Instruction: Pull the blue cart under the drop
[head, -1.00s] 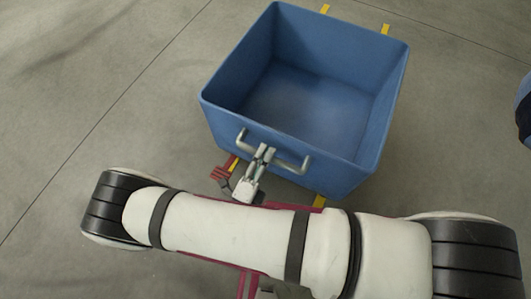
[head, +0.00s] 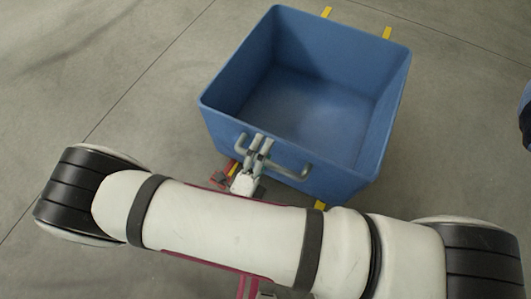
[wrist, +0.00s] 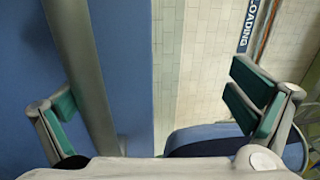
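The blue cart (head: 285,140), an open, empty-looking deep bin, stands on the grey floor at the top middle of the head view. A grey handle (head: 292,170) runs across its near wall. My gripper (head: 259,143) is at the left half of this handle. In the wrist view my gripper (wrist: 160,110) is open, its green-padded fingers wide apart. The grey handle bar (wrist: 82,65) passes between them, closer to the left finger, with the cart's blue wall (wrist: 125,75) behind. Contact with the bar cannot be told. I cannot identify the drop in these views.
Yellow floor marks (head: 387,33) show beyond and in front of the cart. A dark blue object (head: 526,112) is cut off at the right edge. Floor left of the cart is clear. The wrist view shows a pale tiled wall (wrist: 205,50) and a LOADING sign (wrist: 250,22).

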